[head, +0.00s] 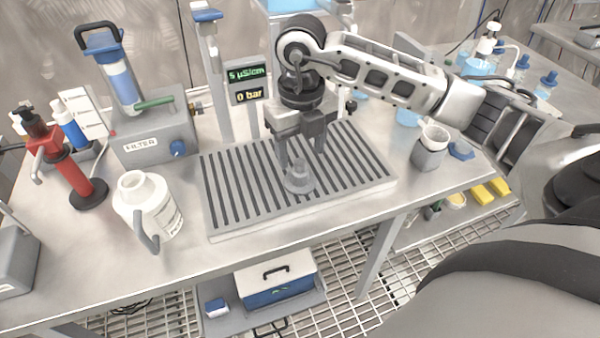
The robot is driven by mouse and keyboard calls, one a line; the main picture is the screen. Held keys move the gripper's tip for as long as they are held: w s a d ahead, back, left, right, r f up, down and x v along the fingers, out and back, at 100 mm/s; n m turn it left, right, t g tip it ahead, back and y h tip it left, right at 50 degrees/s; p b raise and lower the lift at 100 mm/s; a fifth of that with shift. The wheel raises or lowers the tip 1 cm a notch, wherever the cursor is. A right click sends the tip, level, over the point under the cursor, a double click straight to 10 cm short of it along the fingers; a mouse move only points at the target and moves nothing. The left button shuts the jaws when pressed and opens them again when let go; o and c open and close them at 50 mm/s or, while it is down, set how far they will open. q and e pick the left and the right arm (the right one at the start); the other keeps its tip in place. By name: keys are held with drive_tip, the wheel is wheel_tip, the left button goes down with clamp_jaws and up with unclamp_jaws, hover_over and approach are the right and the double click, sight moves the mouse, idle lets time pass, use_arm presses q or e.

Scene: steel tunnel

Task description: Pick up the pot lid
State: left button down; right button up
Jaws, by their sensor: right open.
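A small grey lid-like piece (299,182), which looks like the pot lid, sits on the slatted drain grate near its middle. It has a round base and a raised knob. My right gripper (300,156) is directly above it, pointing down. Its two fingers are apart, one on each side of the knob's top. I cannot tell whether either finger touches it. A grey pot (430,150) with a pale rim stands on the bench to the right of the grate. My left gripper is not in view.
The slatted grate (232,192) covers the middle of the steel bench. A white jug (150,205) stands left of it, with a filter unit (152,135) and a red bottle stand (68,170) beyond. A display post (247,85) rises behind the grate.

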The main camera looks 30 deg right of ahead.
sight(300, 161)
drive_tip(key=shift+w+d+f+p, duration=0.15)
drive_tip(key=shift+f+p, duration=0.1)
drive_tip(key=shift+f, duration=1.3)
drive_tip(key=shift+w+a+f+p, duration=0.15)
drive_tip(key=shift+f+p, duration=0.1)
drive_tip(key=shift+f, duration=1.3)
drive_tip(key=shift+d, duration=0.1)
drive_tip(key=c, duration=1.1)
